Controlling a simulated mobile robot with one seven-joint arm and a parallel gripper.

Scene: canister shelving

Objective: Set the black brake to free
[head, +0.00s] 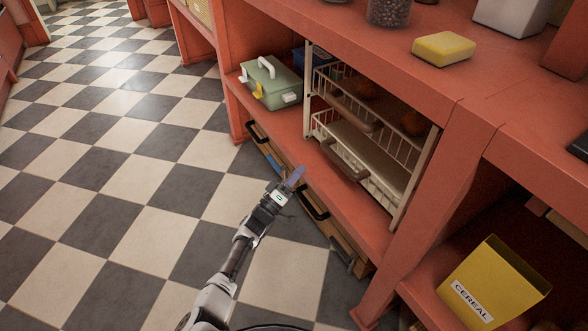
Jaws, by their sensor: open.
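My gripper (293,178) is in the middle of the head view, in front of the lower shelf edge, its bluish fingers pointing up and to the right. It is open, and I see nothing between its fingers. Below the shelf is a low wooden box (347,247) with black bar handles. One black handle (315,208) is just below and right of my gripper; another black handle (258,132) is farther up and left. A small dark grey lever-like part (342,263) is near the box's right end. I cannot tell which part is the black brake or how it is set.
The red shelf unit (460,115) fills the right side. A white wire rack (385,165) with pull-out baskets and a green box (270,85) stand on its lower shelf. A yellow cereal box (490,285) is at lower right. The checkered floor (120,170) is clear on the left.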

